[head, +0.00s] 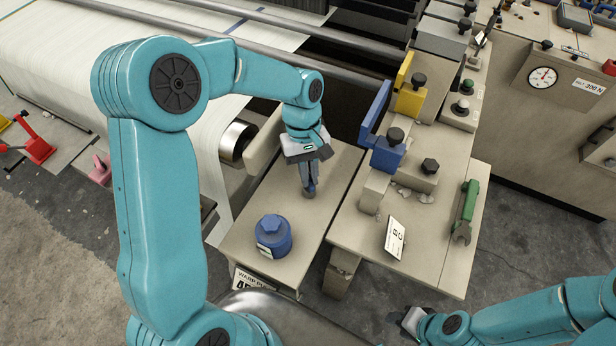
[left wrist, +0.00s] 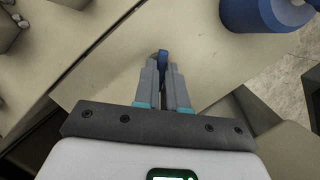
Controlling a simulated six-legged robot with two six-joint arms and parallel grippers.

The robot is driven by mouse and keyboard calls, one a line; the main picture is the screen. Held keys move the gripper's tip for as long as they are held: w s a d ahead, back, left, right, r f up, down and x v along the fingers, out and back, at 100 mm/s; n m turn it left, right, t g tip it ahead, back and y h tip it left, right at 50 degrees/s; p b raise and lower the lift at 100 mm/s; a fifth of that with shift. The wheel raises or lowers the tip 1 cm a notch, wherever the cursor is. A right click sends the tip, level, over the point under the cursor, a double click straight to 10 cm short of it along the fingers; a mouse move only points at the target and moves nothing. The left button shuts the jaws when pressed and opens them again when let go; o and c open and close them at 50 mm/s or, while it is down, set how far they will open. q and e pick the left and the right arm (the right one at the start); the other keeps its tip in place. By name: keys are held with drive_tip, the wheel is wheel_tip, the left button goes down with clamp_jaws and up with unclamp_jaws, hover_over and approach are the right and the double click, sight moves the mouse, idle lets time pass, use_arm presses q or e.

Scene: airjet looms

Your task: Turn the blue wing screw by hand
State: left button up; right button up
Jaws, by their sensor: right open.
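The blue wing screw (left wrist: 163,57) shows as a small upright blue piece at the fingertips in the left wrist view. In the head view its blue part (head: 311,172) shows between the fingers, above a dark round foot on the beige block. My left gripper (head: 308,186) reaches down over it, its two grey fingers close together, one on each side of the blue piece. The fingers hide much of the screw. My right gripper (head: 411,319) is low at the bottom right, open and apart from everything; its fingertips are hard to make out.
A round blue pot with a hexagonal top (head: 273,236) stands on the same beige block (head: 235,232). On the right block are a blue bracket (head: 385,150), a yellow bracket (head: 408,98), a white card (head: 395,238) and a green wrench (head: 466,208). A gap separates the blocks.

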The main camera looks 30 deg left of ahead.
use_arm(q)
drive_tip(key=o, duration=0.4)
wheel_tip(320, 180, up, 6)
drive_tip(key=p, duration=0.5)
